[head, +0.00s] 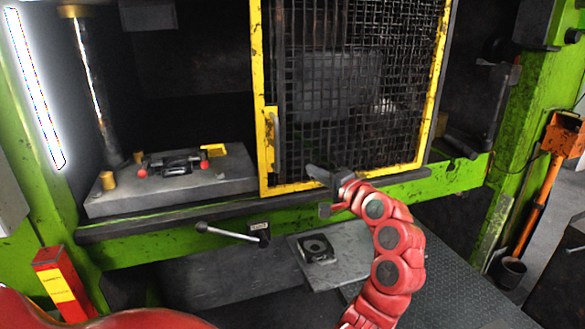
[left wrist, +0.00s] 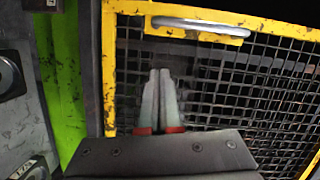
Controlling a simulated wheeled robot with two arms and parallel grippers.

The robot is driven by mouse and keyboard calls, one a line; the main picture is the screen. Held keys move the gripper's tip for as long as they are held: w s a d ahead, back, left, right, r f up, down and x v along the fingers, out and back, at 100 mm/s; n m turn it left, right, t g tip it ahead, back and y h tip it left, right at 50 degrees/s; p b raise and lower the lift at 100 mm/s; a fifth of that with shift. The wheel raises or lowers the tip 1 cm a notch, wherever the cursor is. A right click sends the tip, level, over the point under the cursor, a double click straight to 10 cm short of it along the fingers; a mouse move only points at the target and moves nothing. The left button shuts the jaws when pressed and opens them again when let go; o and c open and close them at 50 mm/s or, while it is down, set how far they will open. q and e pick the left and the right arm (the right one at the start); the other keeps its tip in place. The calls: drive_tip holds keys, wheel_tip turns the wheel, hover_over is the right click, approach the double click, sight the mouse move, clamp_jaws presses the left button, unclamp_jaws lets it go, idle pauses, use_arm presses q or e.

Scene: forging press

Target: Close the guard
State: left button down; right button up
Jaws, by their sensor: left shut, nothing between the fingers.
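The guard is a dark mesh panel in a worn yellow frame (head: 257,90), standing across the right part of the press opening. The left part is uncovered, with the die area exposed. My left gripper (head: 318,174) is in front of the guard's lower edge, right of and below the handle. Its fingers (left wrist: 160,75) are shut and empty, apart from the handle. My right gripper is out of view.
A grey bed (head: 120,200) with a dark tool with red knobs (head: 180,163) lies in the open left part. A lever (head: 230,233) juts out below the ledge. A grey plate (head: 345,262) is under it. An orange stand (head: 540,190) is at the right.

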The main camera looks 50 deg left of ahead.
sight(289, 171)
use_arm(q)
drive_tip(key=s+a+p, duration=0.1)
drive_tip(key=a, duration=0.1)
drive_tip(key=s+a+p, duration=0.1)
drive_tip(key=a, duration=0.1)
drive_tip(key=s+a+f, duration=0.1)
drive_tip(key=a, duration=0.1)
drive_tip(key=shift+p, duration=0.4)
